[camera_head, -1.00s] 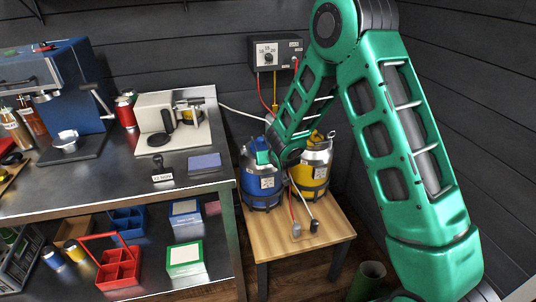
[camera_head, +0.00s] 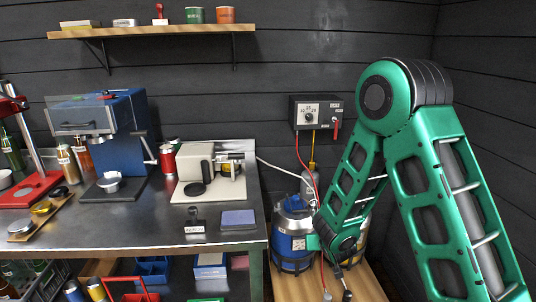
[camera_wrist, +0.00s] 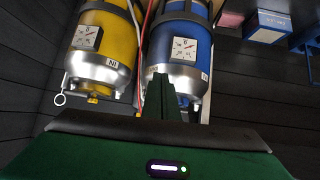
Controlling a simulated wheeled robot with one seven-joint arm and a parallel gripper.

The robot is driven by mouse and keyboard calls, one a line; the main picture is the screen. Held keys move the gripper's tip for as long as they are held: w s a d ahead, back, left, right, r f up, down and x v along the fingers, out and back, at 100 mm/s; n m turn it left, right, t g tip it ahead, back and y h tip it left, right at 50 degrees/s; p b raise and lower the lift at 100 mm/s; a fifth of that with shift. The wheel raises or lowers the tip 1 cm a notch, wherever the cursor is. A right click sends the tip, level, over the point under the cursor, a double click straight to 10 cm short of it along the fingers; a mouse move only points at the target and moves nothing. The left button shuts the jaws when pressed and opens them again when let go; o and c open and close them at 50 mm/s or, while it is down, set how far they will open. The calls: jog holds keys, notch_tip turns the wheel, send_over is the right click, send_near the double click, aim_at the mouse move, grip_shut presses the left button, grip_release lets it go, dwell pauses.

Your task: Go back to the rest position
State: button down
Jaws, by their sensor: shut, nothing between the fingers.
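My green arm reaches down on the right of the head view, its wrist end low in front of the two kegs. My gripper (camera_wrist: 165,92) shows in the wrist view as narrow green fingers shut together with nothing between them. The blue keg (camera_head: 291,222) stands on the small wooden table (camera_head: 290,290), and it also shows in the wrist view (camera_wrist: 184,45). The yellow keg (camera_wrist: 103,38) stands beside it and is mostly hidden behind my arm in the head view. Whether the fingers touch the blue keg cannot be told.
A control box (camera_head: 318,113) on the wall has hoses running down to the kegs. The steel counter (camera_head: 145,232) on the left carries a blue machine (camera_head: 125,115), a white grinder-like device (camera_head: 205,170) and small items. A wall shelf (camera_head: 150,31) hangs above it.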

jog(key=s+d+r+m+g+h, duration=0.25)
jog(key=s+d+r, duration=0.4)
jog(key=d, duration=0.35)
jog(key=s+d+r+m+g+h, duration=0.1)
jog(key=s+d+r+m+g, duration=0.15)
jog(key=s+d+r, duration=0.5)
jog(key=s+d+r+g+y, duration=0.1)
jog(key=s+r+g+y, duration=0.1)
jog(key=s, duration=1.2)
jog(key=s+d+r+m+g+y, duration=0.1)
jog(key=s+d+r+g+y, duration=0.1)
jog(key=s, duration=1.2)
notch_tip(320, 180, up, 2)
jog(key=shift+r+m+g, duration=0.2)
jog(key=shift+m+g, duration=0.1)
jog(key=shift+g, duration=0.3)
jog(key=shift+d, duration=0.1)
jog(key=shift+w+f, duration=0.25)
jog(key=shift+w, duration=0.45)
